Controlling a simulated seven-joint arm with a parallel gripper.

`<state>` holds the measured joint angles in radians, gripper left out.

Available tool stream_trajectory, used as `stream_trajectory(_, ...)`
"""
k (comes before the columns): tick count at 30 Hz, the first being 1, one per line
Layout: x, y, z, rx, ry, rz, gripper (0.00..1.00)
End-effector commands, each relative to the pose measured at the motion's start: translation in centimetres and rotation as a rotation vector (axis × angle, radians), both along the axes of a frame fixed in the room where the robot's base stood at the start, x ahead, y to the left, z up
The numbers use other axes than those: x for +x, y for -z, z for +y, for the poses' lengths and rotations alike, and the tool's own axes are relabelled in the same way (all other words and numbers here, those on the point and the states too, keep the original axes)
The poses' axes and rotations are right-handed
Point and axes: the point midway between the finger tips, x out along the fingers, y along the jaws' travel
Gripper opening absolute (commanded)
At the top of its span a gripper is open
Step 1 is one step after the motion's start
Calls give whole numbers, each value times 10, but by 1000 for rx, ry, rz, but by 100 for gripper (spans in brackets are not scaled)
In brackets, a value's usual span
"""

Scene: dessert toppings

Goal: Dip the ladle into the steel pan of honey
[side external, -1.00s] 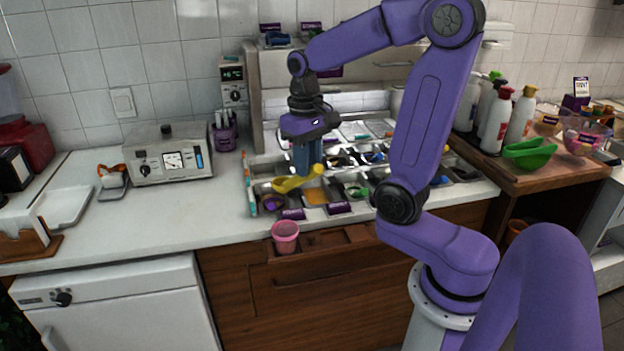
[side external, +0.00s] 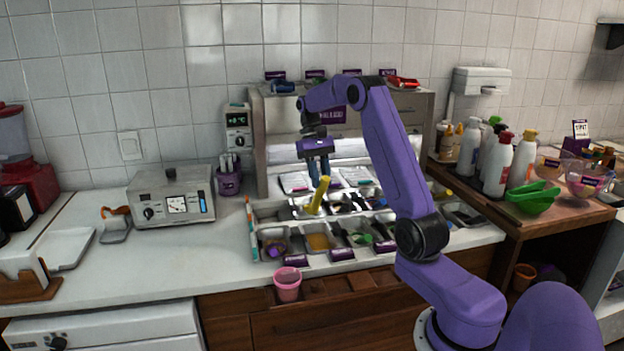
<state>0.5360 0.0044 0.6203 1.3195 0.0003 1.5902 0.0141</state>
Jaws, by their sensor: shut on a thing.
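The yellow ladle (side external: 317,196) is tilted steeply, its handle end up and its lower end over the back row of steel pans. My gripper (side external: 319,178) points down and is shut on the ladle near its upper end. The steel pan of honey (side external: 318,242), with amber contents, is in the front row, nearer the counter edge than the ladle. I cannot tell whether the ladle's lower end touches the pan beneath it.
A pan with purple contents (side external: 274,243) is left of the honey, and one with green contents (side external: 359,239) is to the right. A pink cup (side external: 287,284) stands in front. A steel shelf unit (side external: 280,135) rises behind.

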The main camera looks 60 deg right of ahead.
Motion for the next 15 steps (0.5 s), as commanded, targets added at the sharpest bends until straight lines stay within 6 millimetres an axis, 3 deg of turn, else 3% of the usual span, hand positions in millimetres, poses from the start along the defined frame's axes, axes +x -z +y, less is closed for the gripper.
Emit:
stream_trajectory(6, 0, 12, -24, 22, 29, 25, 0)
stream_trajectory(15, -1, 21, -26, 25, 32, 30, 0)
